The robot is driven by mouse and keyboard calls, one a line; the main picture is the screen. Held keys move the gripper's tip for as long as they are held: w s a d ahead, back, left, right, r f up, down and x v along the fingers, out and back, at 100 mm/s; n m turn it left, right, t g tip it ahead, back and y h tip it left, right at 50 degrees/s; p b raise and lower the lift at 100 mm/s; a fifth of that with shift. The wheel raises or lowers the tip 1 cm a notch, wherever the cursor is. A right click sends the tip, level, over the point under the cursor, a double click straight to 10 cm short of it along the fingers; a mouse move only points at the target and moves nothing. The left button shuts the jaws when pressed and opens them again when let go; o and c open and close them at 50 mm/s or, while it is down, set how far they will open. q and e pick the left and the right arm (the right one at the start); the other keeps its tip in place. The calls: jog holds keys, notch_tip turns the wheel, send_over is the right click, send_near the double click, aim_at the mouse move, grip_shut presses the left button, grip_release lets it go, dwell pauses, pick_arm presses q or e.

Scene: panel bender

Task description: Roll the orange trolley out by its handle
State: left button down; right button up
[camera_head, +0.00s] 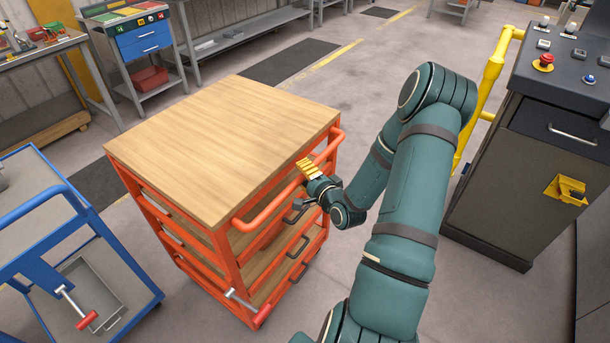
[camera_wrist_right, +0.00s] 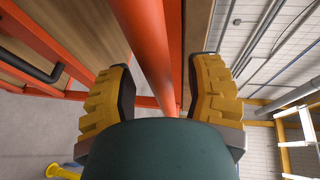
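The orange trolley (camera_head: 221,236) has a light wooden top and shelves below, and it stands on the floor left of centre in the head view. Its orange bar handle (camera_head: 270,211) runs along the side facing my right arm. My right gripper (camera_head: 309,169) is at the handle, toward its far end, with yellow ridged fingers. In the right wrist view, the handle (camera_wrist_right: 150,50) passes between the two fingers, which stand apart with a visible gap beside the bar. The gripper is open around the handle. My left gripper is not in view.
A blue cart (camera_head: 133,262) stands close on the trolley's left. A dark control cabinet (camera_head: 520,180) with a yellow rail (camera_head: 492,75) is at the right. Workbenches and a blue drawer unit (camera_head: 145,45) line the back. Floor beyond the trolley is clear.

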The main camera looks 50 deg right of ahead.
jog(key=v, duration=1.2)
dwell(0.5)
